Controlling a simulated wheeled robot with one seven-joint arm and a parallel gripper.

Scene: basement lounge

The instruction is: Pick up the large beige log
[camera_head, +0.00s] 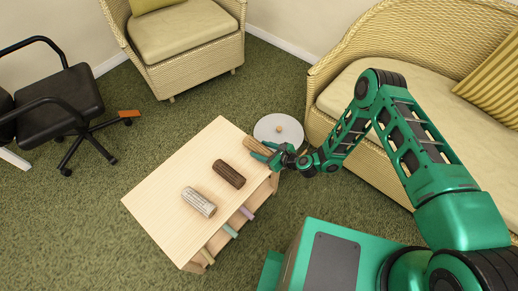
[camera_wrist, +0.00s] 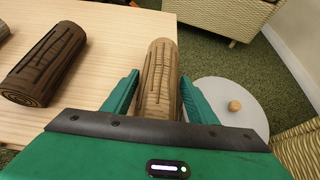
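The large beige log (camera_head: 257,146) lies on the light wooden table (camera_head: 150,200), at the end nearest the white disc. In the wrist view the beige log (camera_wrist: 160,60) runs away from me between the two green fingers. My gripper (camera_head: 268,157) is low over the near end of this log, and it also shows in the wrist view (camera_wrist: 160,84). One finger is on each side of the log, with narrow gaps visible, so it looks open. The log's near end is hidden by the gripper body.
A dark brown log (camera_head: 229,174) and a pale grey log (camera_head: 198,202) lie on the same table. Thin coloured rolls (camera_head: 230,230) show on its lower shelf.

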